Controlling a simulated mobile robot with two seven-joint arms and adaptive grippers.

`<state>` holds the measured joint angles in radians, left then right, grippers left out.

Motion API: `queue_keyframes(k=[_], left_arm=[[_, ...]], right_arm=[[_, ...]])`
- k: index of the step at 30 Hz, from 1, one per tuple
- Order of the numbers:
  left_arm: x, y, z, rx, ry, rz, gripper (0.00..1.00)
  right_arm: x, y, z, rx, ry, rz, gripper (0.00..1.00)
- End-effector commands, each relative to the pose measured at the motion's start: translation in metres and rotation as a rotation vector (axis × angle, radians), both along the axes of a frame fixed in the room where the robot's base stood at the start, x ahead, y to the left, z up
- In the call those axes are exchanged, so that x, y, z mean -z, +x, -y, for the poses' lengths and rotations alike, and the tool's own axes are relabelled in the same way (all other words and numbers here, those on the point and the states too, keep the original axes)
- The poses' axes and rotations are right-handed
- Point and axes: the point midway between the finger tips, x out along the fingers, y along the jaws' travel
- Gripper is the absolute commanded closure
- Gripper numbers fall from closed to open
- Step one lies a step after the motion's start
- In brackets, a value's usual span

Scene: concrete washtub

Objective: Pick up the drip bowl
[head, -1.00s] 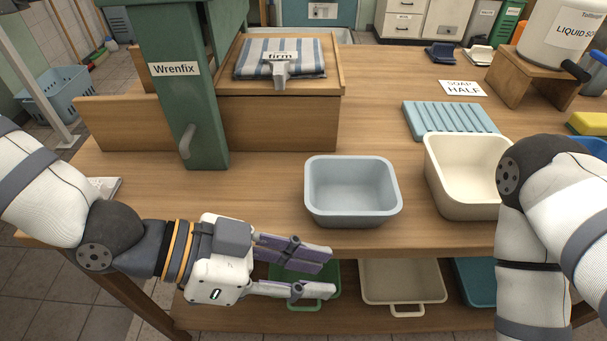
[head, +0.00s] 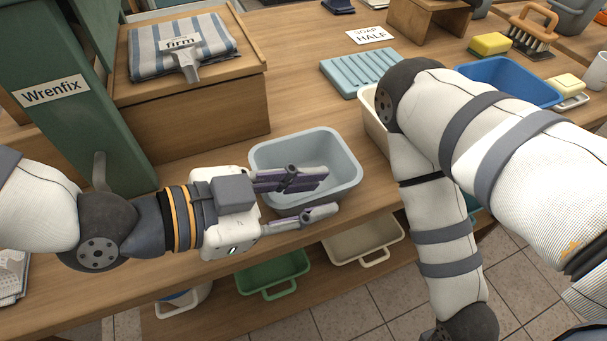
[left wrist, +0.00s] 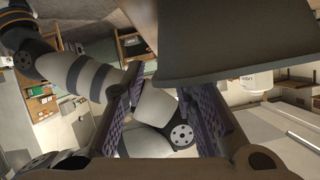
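The drip bowl, which I take to be the pale blue-grey basin (head: 283,150), stands upright near the table's front edge in the head view. My left gripper (head: 328,193) is open and level at its front. The upper finger overlaps the basin's inside in the picture and the lower finger shows in front of its near wall. I cannot tell whether either finger touches it. In the left wrist view the fingers (left wrist: 166,80) are apart, and a large dark grey surface (left wrist: 240,45), probably the basin, fills the upper right. My right gripper is out of view.
A cream basin (head: 374,121), partly behind my right arm, stands right of the bowl. A wooden box (head: 190,120) with a striped cloth (head: 180,45) and the green Wrenfix post (head: 75,100) stand left. Green (head: 272,275) and beige (head: 362,243) bins sit below.

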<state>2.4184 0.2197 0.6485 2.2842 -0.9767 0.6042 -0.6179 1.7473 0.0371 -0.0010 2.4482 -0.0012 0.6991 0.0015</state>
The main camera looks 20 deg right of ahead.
Motion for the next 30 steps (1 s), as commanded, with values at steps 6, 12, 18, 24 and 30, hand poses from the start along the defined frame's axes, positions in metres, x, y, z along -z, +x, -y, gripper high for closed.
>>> queue_keyframes(k=[6,12,18,24,30], left_arm=[[0.008,0.003,0.019,-0.001,0.000,0.000,0.73],[0.007,0.003,0.018,-0.001,0.000,0.000,0.85],[0.007,0.003,0.018,-0.001,0.000,0.000,1.00],[0.007,0.003,0.018,-0.001,-0.001,0.000,1.00],[-0.022,0.003,0.018,-0.001,-0.003,0.010,1.00]], right_arm=[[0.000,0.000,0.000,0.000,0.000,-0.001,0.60],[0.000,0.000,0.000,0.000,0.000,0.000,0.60],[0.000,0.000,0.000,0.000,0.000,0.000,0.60],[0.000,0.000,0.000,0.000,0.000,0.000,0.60],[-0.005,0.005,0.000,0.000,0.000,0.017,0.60]])
